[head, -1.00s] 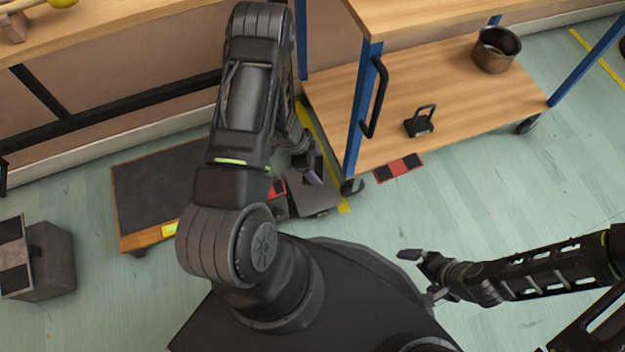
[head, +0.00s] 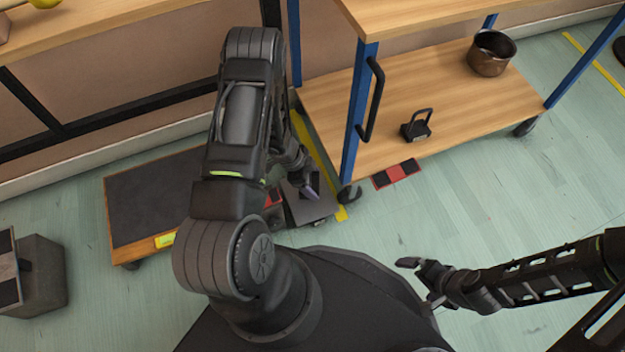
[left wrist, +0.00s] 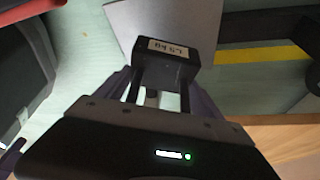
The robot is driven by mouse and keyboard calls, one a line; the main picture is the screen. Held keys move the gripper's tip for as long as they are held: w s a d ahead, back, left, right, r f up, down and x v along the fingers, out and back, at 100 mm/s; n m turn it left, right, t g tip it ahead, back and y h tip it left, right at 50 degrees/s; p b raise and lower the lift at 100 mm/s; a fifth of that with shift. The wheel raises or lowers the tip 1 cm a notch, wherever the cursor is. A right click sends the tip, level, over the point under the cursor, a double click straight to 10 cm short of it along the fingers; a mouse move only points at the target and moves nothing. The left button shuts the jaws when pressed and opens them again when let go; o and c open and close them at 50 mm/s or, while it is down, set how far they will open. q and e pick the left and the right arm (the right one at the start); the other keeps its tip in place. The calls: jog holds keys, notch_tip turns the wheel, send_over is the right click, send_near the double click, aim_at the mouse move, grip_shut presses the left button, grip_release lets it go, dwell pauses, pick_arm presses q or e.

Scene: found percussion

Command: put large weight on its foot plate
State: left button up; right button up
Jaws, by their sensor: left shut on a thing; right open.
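My left gripper (head: 305,184) is shut on the large weight (left wrist: 170,50), a dark block with a pale label, in the left wrist view. Its bar handle runs between the fingers. A grey foot plate (head: 318,208) lies on the floor beside the cart's near-left wheel. The plate also shows in the left wrist view (left wrist: 122,25), behind the weight. I cannot tell whether the weight touches it. In the head view my arm hides most of the weight. My right gripper (head: 421,281) is open and empty, over the floor at the right.
A wooden cart (head: 460,100) with blue posts holds a small black handled weight (head: 416,128) and a metal pot (head: 491,54). A red-and-black floor plate (head: 397,173) lies beside it. A low dark-topped platform (head: 150,200) and a grey block (head: 42,280) stand left.

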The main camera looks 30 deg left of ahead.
aim_at(313, 188)
pick_arm(q)
jog(key=shift+w+f+b, duration=0.1)
jog(key=shift+f+b, duration=1.1)
jog(key=shift+f, duration=1.2)
jog(key=shift+f, duration=0.1)
jog(key=o, duration=2.1)
jog(key=p+v, duration=0.5)
jog(key=v, duration=0.6)
jog(key=shift+d, duration=0.1)
jog(key=shift+a+r, duration=0.25)
jog(key=shift+r, duration=0.3)
